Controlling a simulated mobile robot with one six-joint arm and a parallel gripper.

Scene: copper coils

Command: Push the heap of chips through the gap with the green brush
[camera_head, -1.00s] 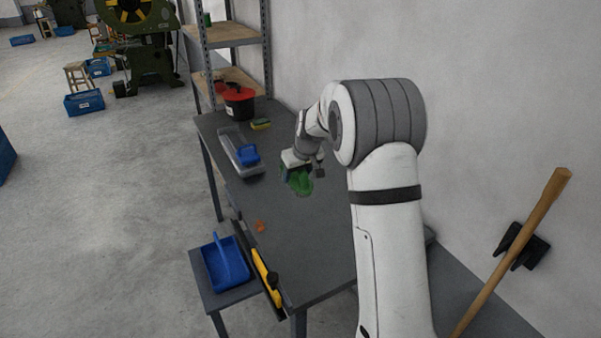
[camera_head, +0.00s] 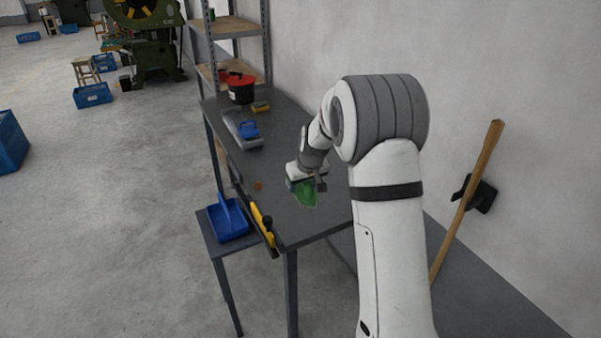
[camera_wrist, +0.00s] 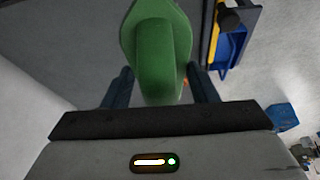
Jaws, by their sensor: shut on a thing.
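My gripper (camera_head: 305,181) is shut on the green brush (camera_head: 306,198) and holds it at the grey table top, to the right of the chips. In the wrist view the brush (camera_wrist: 163,50) sits between my two fingers (camera_wrist: 160,88). The heap of chips (camera_head: 258,186) is a small orange-brown patch near the table's left edge, apart from the brush. A yellow and black rail (camera_head: 262,225) runs along that edge at the near end. The gap lies at the edge by the chips; its exact limits are too small to tell. Whether the bristles touch the table is hidden.
A blue dustpan (camera_head: 228,220) lies on a low stand (camera_head: 208,229) left of the table edge. The table (camera_head: 285,150) between is clear.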

